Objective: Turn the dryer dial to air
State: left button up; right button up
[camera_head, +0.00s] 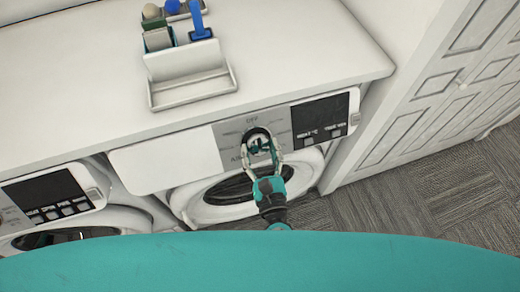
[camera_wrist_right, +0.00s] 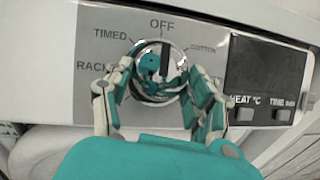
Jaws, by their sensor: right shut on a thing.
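The dryer dial (camera_wrist_right: 162,53) is a round, shiny knob on a grey panel (camera_head: 229,130) of the right-hand machine (camera_head: 228,192). In the right wrist view, the labels OFF, TIMED, RACK and COTTON stand around it. Part of the lettering is hidden behind my fingers. My right gripper (camera_head: 263,150) has its two fingers on either side of the dial, shut on it; it also shows in the right wrist view (camera_wrist_right: 160,92). A dark bar on the dial points up towards OFF. My left gripper is not in view.
A black display (camera_head: 320,120) with buttons sits right of the dial. A second machine (camera_head: 62,205) stands at the left. A white caddy (camera_head: 190,75) with brushes and bottles sits on the countertop (camera_head: 300,50). White cabinet doors (camera_head: 430,100) rise at the right above grey carpet (camera_head: 440,190).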

jog(key=shift+c, duration=0.8)
